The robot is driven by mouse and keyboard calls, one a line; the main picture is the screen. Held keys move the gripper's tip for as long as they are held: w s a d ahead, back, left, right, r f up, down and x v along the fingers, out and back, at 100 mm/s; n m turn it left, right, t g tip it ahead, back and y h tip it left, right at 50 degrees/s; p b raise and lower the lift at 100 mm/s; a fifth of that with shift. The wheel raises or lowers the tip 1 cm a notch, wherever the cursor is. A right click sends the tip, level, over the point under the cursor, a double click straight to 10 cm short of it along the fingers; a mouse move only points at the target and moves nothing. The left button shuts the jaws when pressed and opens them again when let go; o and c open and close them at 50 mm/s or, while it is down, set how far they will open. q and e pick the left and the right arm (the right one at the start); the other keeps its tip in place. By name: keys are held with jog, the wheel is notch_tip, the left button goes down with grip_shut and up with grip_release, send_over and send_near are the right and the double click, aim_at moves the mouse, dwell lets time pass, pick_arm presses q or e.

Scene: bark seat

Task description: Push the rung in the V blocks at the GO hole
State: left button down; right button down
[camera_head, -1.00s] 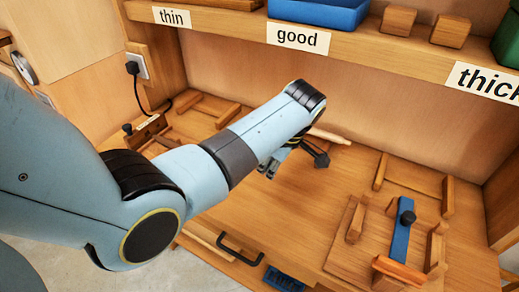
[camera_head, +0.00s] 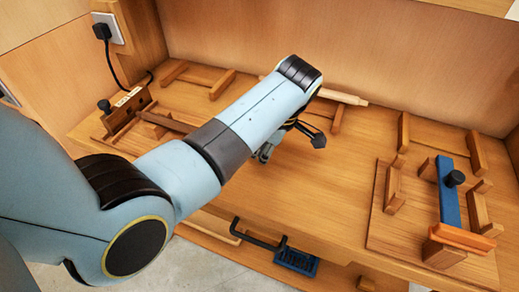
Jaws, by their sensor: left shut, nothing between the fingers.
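A pale wooden rung (camera_head: 342,97) lies at the back of the bench. My left arm hides its middle, and its tapered right end rests on a wooden strip. At the back left stands a wooden gauge block (camera_head: 128,112) with a small label and a black knob. The label is too small to read, so I cannot tell which hole is GO. A darker wooden piece (camera_head: 166,122) lies beside the block; I cannot tell whether it is a V block. My left gripper (camera_head: 265,153) is shut and empty above the middle of the bench, partly hidden by its arm. My right gripper is not in view.
A wooden fixture board (camera_head: 400,237) with blocks, a blue bar (camera_head: 448,200) and a black knob stands at the right. Wooden strips (camera_head: 222,84) stand at the back. The bench middle is clear.

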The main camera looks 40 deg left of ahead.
pick_arm(q)
jog(key=shift+s, duration=0.1)
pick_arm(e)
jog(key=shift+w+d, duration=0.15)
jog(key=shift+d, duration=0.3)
